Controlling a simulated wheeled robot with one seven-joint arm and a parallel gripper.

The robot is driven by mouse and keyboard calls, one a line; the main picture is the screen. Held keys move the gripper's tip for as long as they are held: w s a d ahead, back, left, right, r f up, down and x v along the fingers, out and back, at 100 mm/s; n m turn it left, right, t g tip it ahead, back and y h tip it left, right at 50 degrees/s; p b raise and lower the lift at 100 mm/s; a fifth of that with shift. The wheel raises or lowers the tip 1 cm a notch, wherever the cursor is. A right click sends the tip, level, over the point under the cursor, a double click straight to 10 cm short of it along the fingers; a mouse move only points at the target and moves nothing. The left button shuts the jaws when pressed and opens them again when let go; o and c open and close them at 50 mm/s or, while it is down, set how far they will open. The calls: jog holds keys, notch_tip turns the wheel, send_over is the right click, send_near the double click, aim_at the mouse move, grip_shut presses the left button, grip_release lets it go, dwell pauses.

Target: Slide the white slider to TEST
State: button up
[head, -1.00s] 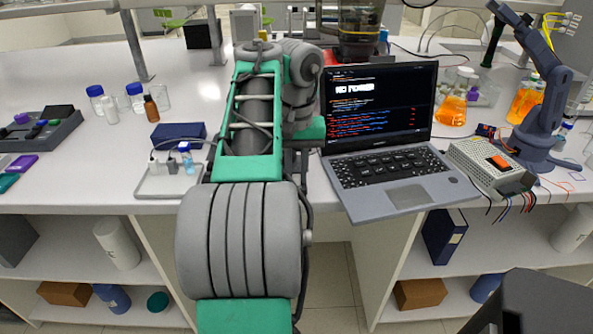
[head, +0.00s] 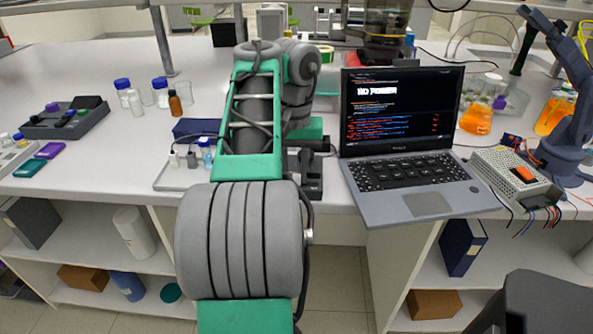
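No white slider and no TEST label can be made out in the head view. My green and grey arm fills the middle of the view and hides part of the bench. My gripper cannot be seen. A dark device (head: 305,178) stands on the bench just right of my arm, partly covered by it; I cannot tell whether it carries the slider. A shallow grey tray (head: 172,184) with small vials sits just left of my arm, its right side hidden.
An open laptop (head: 405,190) reading "NO POWER" stands right of my arm, at the bench's front edge. A power supply (head: 512,178) with loose wires and a small blue-grey robot arm (head: 570,130) stand further right. Capped bottles (head: 160,92) and a dark sorter box (head: 70,120) are left.

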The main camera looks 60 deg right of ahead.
aim_at(294, 176)
jog(key=shift+o, duration=1.4)
notch_tip(294, 176, up, 8)
jog(key=p, duration=0.6)
jog(key=shift+f, duration=0.1)
